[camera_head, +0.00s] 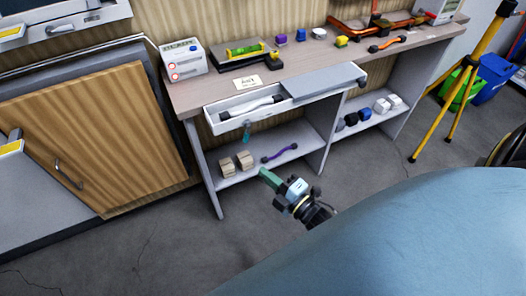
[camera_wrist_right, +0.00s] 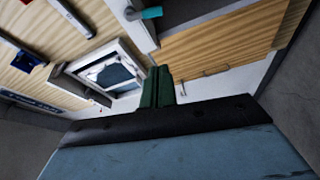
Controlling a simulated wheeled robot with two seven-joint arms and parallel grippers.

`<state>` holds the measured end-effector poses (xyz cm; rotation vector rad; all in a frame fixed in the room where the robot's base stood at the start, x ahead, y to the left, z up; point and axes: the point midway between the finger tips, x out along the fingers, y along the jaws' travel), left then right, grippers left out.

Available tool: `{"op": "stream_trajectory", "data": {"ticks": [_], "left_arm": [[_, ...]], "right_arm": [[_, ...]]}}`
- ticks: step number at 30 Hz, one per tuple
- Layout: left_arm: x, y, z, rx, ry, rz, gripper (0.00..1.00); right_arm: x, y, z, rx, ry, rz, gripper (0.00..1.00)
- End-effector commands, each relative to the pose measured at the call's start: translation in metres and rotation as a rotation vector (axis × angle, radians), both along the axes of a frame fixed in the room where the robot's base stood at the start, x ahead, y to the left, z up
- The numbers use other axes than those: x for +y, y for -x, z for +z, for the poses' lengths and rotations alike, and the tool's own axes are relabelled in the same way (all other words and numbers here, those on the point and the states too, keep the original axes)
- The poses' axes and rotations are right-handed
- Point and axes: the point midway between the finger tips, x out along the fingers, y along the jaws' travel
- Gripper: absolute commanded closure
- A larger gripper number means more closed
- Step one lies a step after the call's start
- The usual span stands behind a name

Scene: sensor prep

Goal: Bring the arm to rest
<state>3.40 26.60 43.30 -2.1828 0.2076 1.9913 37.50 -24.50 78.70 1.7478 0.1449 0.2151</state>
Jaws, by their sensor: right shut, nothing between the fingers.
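My right gripper (camera_head: 264,174) shows in the head view in front of the workbench, low over the grey floor. Its green fingers are shut together with nothing between them. They also show shut in the right wrist view (camera_wrist_right: 158,88), pointing away over the scene. The gripper is apart from the bench and its shelves. My left gripper is in neither view.
The workbench (camera_head: 222,84) has an open drawer (camera_head: 214,121) holding a long dark-and-white item. Wooden blocks (camera_head: 228,167) and a purple item (camera_head: 280,152) lie on the lower shelf. A yellow tripod (camera_head: 465,75) stands at right. A wooden cabinet (camera_head: 110,130) is at left. Floor in front is clear.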

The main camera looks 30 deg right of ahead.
Motion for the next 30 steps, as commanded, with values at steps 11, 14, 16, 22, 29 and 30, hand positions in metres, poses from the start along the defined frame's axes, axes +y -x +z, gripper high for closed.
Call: {"op": "stream_trajectory", "data": {"ticks": [11,14,16,22,29,30], "left_arm": [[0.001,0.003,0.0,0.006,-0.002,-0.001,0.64],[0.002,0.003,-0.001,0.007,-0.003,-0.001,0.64],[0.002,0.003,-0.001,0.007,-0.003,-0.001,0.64],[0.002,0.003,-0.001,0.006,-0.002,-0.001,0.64],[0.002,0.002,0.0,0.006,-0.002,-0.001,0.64],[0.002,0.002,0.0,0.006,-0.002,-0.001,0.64]], "right_arm": [[0.0,0.0,0.0,0.0,0.0,0.0,1.0],[0.0,0.0,-0.004,0.012,-0.008,-0.002,1.0],[-0.001,0.003,-0.018,0.058,-0.038,-0.011,1.0],[-0.004,0.038,-0.126,0.428,-0.278,-0.117,1.0],[-0.008,0.146,-0.265,0.955,-0.593,-0.41,1.0],[-0.009,0.17,-0.284,1.037,-0.636,-0.475,1.0]]}}
